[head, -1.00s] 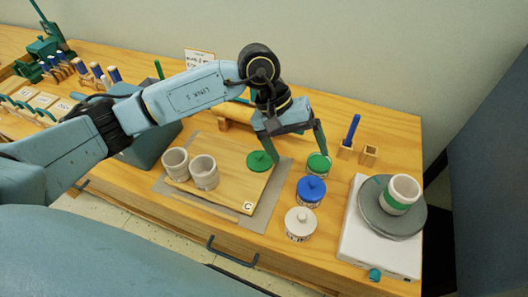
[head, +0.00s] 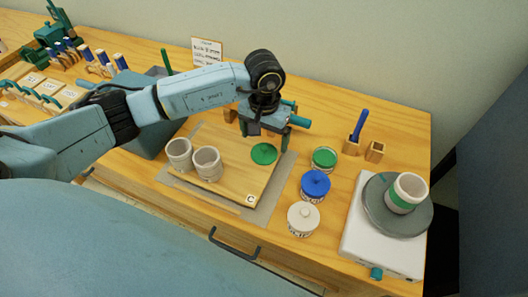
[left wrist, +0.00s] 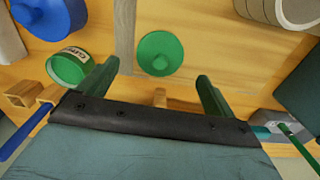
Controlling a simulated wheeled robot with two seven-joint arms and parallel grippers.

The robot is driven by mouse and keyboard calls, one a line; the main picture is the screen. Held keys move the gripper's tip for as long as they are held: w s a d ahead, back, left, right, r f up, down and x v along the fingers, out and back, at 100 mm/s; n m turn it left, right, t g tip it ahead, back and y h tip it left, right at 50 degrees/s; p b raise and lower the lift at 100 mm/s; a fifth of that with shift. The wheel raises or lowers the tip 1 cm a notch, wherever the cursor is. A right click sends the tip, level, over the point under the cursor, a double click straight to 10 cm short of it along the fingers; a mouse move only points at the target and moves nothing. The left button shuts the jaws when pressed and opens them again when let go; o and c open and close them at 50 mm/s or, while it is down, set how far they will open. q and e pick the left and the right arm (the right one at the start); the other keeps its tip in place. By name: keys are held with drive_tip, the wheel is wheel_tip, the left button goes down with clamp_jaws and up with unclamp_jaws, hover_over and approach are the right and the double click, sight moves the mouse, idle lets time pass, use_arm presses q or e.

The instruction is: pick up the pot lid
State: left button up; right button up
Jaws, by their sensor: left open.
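The green pot lid (head: 264,153) lies flat on the wooden board, knob up, near the board's right edge. It also shows whole in the left wrist view (left wrist: 160,53), above the gap between my fingertips. My left gripper (head: 265,135) is open and empty, above the table just behind the lid and apart from it. Its two green fingers show spread in the left wrist view (left wrist: 157,72). A green-topped pot (head: 324,158) without a knob stands right of the lid. My right gripper is not in view.
Two grey cups (head: 207,164) stand on the board (head: 232,190), left of the lid. A blue-lidded pot (head: 315,185) and a white-lidded pot (head: 303,218) stand right of it. A wheel (head: 378,222) with a cup, and wooden holders (head: 374,151), are farther right.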

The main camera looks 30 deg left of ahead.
sight(264, 147)
use_arm(q)
wheel_tip(264, 147, down, 4)
drive_tip(key=shift+f, duration=0.2)
drive_tip(key=shift+c, duration=0.3)
drive_tip(key=c, duration=1)
